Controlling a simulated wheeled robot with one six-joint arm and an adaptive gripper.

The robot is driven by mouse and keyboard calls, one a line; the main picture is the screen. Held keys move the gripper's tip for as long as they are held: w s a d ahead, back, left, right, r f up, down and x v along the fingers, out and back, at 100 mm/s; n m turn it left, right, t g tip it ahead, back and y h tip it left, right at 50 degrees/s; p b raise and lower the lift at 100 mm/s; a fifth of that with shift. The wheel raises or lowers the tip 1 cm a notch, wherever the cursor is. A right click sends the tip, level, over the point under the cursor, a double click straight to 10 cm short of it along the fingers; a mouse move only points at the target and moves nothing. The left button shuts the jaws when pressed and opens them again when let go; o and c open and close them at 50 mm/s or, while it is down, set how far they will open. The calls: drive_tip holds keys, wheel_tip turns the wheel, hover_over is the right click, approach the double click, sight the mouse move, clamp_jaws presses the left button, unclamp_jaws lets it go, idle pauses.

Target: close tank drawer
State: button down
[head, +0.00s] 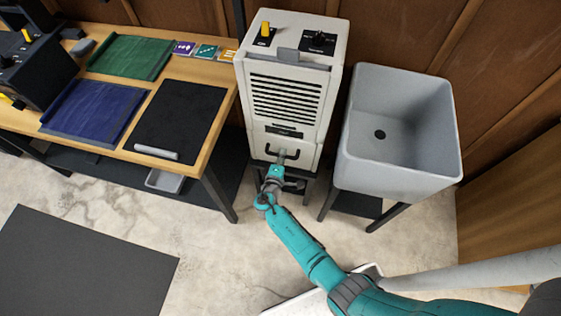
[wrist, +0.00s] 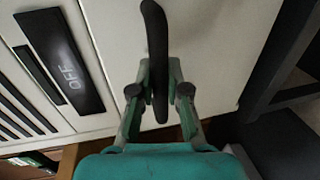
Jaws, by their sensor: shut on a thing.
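The tank drawer (head: 290,140) is the pale lower front of the tall white machine (head: 292,60) in the head view. Its dark curved handle (head: 268,150) is on the drawer front. My gripper (head: 281,158) reaches the handle from the front and below. In the wrist view my gripper (wrist: 158,88) is shut on the black handle (wrist: 155,35), one finger on each side. The drawer's pale face (wrist: 205,45) fills the middle behind it. I cannot tell whether a gap stands between drawer and machine. My gripper hides part of the handle.
A grey sink (head: 400,170) on dark legs stands right of the machine. A wooden table (head: 215,75) with coloured cloths stands to the left. Bare floor (head: 190,225) lies in front, with a dark mat (head: 80,265).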

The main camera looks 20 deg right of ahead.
drive_tip(key=shift+w+d, duration=0.2)
drive_tip(key=shift+w, duration=0.15)
drive_tip(key=c, duration=1.1)
unclamp_jaws()
drive_tip(key=shift+c, duration=0.2)
drive_tip(key=v, duration=1.2)
drive_tip(key=shift+d, duration=0.1)
